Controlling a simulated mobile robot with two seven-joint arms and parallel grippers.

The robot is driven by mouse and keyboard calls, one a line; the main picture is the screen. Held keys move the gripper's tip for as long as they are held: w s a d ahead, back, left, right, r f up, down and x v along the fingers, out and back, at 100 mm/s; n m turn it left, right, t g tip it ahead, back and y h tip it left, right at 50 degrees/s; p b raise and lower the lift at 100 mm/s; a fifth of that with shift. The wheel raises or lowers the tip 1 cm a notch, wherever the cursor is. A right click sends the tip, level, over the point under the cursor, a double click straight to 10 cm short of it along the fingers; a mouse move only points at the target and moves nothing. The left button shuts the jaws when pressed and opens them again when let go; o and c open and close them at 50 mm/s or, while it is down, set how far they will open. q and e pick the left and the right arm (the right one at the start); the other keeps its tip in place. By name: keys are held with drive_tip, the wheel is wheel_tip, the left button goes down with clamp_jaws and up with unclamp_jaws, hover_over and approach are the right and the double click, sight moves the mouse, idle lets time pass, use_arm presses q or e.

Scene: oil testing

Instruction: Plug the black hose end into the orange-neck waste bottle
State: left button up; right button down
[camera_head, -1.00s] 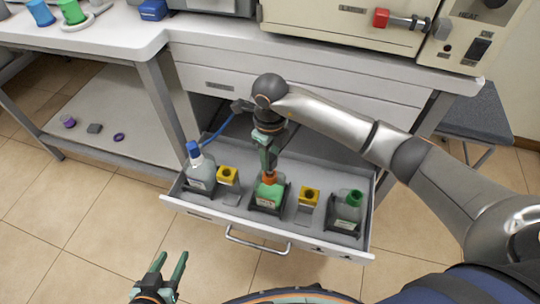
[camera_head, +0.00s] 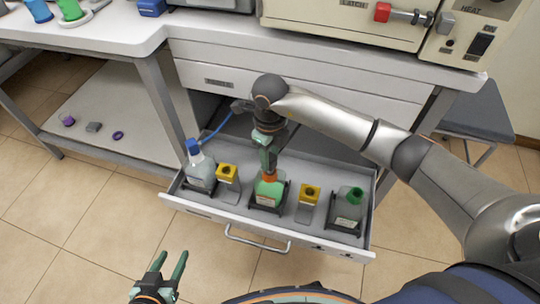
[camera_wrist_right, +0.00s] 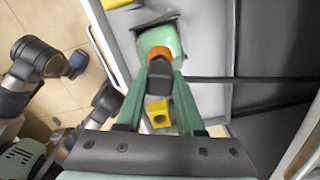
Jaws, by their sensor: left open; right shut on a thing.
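The orange-neck waste bottle (camera_head: 268,191) stands in a dark holder in the middle of the open drawer. It is greenish, and its orange neck shows in the right wrist view (camera_wrist_right: 160,52). My right gripper (camera_head: 268,166) points down just above that neck and is shut on the black hose end (camera_wrist_right: 157,82). In the right wrist view the black hose end lies between the fingers and meets or overlaps the orange neck. I cannot tell how deep it sits. My left gripper (camera_head: 167,268) is open and empty at the lower left, away from the drawer.
The drawer (camera_head: 232,211) also holds a blue-capped bottle (camera_head: 199,172), yellow-topped pieces (camera_head: 228,177) (camera_head: 308,199) and a green-capped bottle (camera_head: 347,212). A blue tube (camera_head: 216,131) runs behind the blue cap. The bench (camera_head: 250,45) overhangs the back. The floor left of the drawer is clear.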

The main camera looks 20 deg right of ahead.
drive_tip(key=shift+f+b, duration=0.65)
drive_tip(key=shift+f, duration=0.25)
idle(0.3)
drive_tip(key=shift+c, duration=2.2)
unclamp_jaws()
wheel_tip(320, 180, up, 13)
drive_tip(key=p, duration=0.2)
drive_tip(key=shift+f, duration=0.2)
drive_tip(key=shift+s, duration=0.1)
